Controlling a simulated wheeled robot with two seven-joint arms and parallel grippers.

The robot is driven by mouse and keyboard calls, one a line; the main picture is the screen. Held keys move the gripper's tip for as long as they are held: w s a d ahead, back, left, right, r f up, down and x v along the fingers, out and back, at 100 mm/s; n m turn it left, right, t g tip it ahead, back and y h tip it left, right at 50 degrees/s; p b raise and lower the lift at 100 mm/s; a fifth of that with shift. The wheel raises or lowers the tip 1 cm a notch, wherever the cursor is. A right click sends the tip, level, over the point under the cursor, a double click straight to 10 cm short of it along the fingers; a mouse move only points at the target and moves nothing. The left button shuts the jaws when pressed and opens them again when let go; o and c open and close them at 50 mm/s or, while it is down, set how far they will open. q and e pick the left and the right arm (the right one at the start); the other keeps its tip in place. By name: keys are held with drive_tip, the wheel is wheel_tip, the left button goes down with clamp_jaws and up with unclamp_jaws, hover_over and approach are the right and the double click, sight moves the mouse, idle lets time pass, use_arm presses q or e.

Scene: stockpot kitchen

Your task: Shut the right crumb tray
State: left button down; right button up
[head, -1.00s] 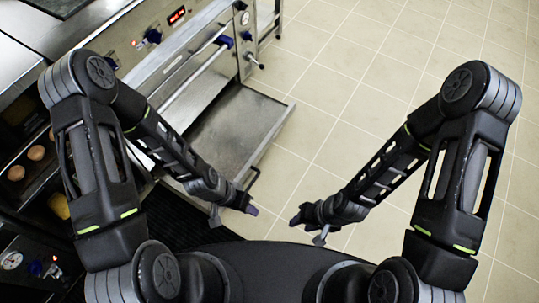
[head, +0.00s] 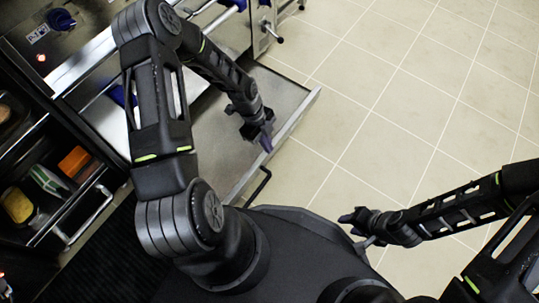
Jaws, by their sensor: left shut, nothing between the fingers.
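The right crumb tray (head: 205,140) is a flat, shallow metal tray pulled well out from the base of the steel appliance. A black bar handle (head: 258,187) stands off its front edge. My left gripper (head: 266,143) is shut and empty. In the picture it overlaps the tray near its front edge; I cannot tell its height or whether it touches. My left arm hides part of the tray. My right gripper (head: 346,218) is over the floor, right of the tray and apart from it; its fingers are too small to judge.
The steel appliance (head: 85,50) with knobs runs along the upper left. An open compartment with an orange box (head: 75,160) and a towel-bar handle (head: 85,220) is at the left. The tiled floor (head: 400,100) on the right is clear.

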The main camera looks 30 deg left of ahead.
sight(269, 159)
use_arm(q)
drive_tip(key=shift+f, duration=0.1)
